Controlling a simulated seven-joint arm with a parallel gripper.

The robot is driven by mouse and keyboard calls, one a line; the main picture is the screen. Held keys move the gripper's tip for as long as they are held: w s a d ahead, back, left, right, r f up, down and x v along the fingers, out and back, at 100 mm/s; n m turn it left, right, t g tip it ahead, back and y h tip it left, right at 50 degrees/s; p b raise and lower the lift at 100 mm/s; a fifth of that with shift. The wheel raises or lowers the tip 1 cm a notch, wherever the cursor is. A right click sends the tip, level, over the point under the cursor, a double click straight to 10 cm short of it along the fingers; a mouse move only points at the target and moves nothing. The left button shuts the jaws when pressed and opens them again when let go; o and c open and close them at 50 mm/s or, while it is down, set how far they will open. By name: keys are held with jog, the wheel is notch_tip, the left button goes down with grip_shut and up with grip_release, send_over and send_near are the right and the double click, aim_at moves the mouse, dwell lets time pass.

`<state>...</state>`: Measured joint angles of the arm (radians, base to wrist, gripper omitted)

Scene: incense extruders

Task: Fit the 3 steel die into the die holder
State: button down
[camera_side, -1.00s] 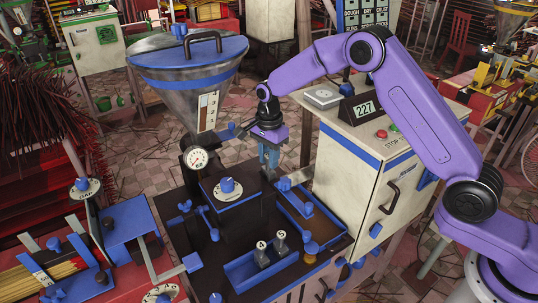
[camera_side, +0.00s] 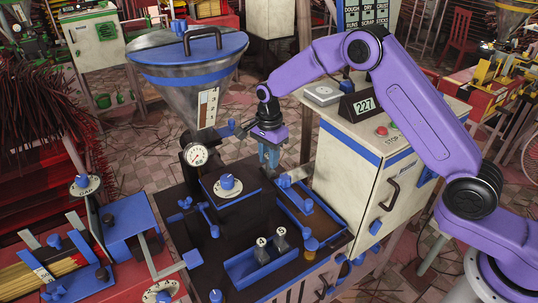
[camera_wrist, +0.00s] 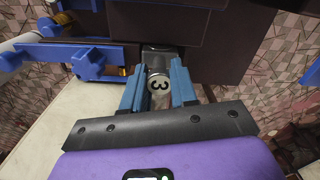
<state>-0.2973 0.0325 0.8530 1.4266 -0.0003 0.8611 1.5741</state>
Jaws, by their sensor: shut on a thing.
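My gripper (camera_wrist: 158,90) has blue fingers shut on the steel die marked 3 (camera_wrist: 159,84), its round numbered face toward the wrist camera. In the side view my gripper (camera_side: 269,156) points down behind the dark press block, at its right; the die is too small and covered to make out there. In the wrist view the die's far end lies at a dark, narrow part below the dark machine body (camera_wrist: 190,30). I cannot clearly make out the die holder, or whether the die is in it or only close to it.
A blue tray (camera_side: 238,271) at the front holds two small numbered pieces (camera_side: 270,244). A steel hopper (camera_side: 190,75) and a gauge (camera_side: 195,154) stand left of my gripper. A white cabinet (camera_side: 345,165) stands close at right. Blue clamp parts (camera_wrist: 93,62) lie left in the wrist view.

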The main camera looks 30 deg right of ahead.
jog(key=shift+f, duration=0.5)
dwell(0.3)
jog(key=c, duration=0.8)
grip_release()
notch_tip(320, 180, up, 17)
jog(key=shift+r, duration=0.2)
